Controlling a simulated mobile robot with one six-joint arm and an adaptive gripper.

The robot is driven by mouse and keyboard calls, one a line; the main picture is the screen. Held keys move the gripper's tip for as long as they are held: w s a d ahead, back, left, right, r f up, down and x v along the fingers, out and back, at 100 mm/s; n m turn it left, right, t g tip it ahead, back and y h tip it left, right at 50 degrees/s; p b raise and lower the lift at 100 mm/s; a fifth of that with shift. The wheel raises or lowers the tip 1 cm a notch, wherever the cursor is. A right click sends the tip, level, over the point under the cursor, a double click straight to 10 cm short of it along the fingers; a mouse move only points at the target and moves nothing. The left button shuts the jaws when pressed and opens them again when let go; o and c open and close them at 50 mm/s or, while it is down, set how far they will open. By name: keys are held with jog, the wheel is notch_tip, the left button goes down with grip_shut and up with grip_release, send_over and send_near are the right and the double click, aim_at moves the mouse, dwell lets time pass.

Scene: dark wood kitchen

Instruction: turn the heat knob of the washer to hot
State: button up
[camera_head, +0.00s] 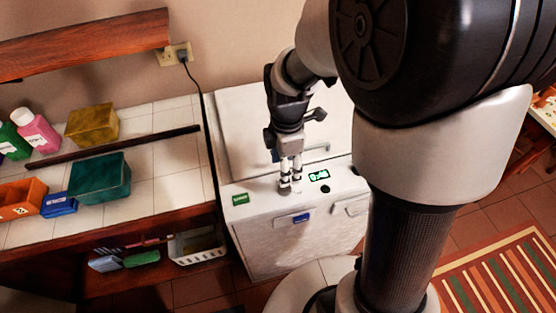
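The white washer (262,234) stands in the middle of the view. Its control panel has a small lit display (319,176), a dark round knob or button (325,189) below it, and a green label (240,199) at the left. My gripper (290,187) points down at the panel, left of the display. Its two fingers are close together over a grey round part (284,190), which may be the heat knob. The fingers hide much of that part. I cannot tell whether they touch or grip it, nor which way the knob is turned.
A tiled counter (165,175) at the left holds a teal box (100,178), a yellow sponge-like block (92,124), bottles and a dark rod (120,148). A white basket (197,243) sits below. A striped rug (505,275) lies at right.

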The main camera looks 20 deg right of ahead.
notch_tip(320, 180, down, 9)
jog(key=b, duration=0.2)
jog(key=shift+r+b, duration=0.2)
jog(key=shift+b, duration=0.1)
jog(key=shift+c, duration=0.6)
jog(key=c, duration=1)
